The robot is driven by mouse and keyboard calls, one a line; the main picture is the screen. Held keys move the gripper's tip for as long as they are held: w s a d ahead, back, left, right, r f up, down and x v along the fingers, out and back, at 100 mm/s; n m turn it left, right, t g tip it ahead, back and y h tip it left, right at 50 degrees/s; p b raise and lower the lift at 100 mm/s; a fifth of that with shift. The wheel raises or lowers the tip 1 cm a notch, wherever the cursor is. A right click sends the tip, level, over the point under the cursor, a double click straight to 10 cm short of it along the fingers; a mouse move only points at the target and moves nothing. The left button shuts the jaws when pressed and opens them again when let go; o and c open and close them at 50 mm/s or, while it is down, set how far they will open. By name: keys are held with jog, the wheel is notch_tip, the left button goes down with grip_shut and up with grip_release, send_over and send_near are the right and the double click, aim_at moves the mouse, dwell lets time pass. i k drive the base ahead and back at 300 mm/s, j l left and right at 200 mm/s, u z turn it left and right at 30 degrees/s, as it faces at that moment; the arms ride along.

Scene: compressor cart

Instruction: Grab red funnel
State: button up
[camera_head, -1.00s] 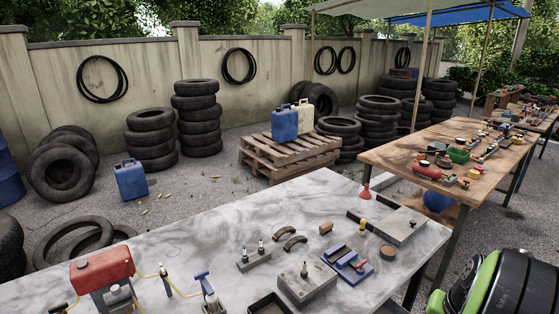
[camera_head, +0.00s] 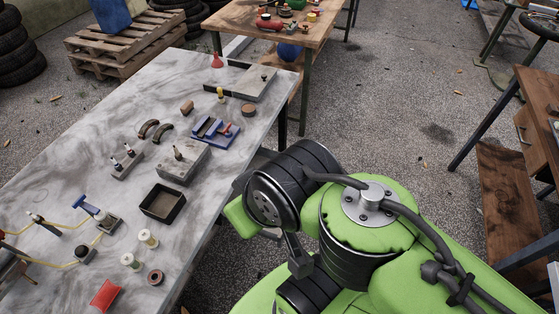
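The red funnel (camera_head: 216,61) stands at the far end of the grey marbled table (camera_head: 60,140), near its back edge. It is small and looks wide end down with the narrow end up. My green and black arm fills the lower right, beside the table's right edge and well apart from the funnel. My gripper's fingers cannot be made out, so whether it is open or shut does not show.
Near the funnel lie a grey metal plate (camera_head: 252,84) and a small yellow-topped item (camera_head: 220,94). Closer are a blue fixture (camera_head: 214,132), a grey block (camera_head: 183,162) and a black open tray (camera_head: 162,203). A wooden table (camera_head: 240,18) stands behind.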

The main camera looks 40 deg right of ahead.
aim_at(217, 64)
jog(key=k+l+z, duration=0.15)
jog(key=z, duration=0.15)
jog(key=k+l+z, duration=0.15)
jog(key=l+z, duration=0.15)
jog(key=i+l+u, duration=0.7)
jog(key=l+u, duration=0.25)
jog(key=i+l+u, duration=0.15)
jog(key=l+u, duration=0.3)
jog(key=l, duration=0.3)
jog(key=i+l+u, duration=0.1)
jog(key=l+u, duration=0.4)
jog(key=l, duration=0.2)
jog(key=l+u, duration=0.45)
jog(key=l, duration=0.25)
jog(key=k+l+u, duration=0.25)
jog(key=l+u, duration=0.25)
jog(key=l, duration=0.2)
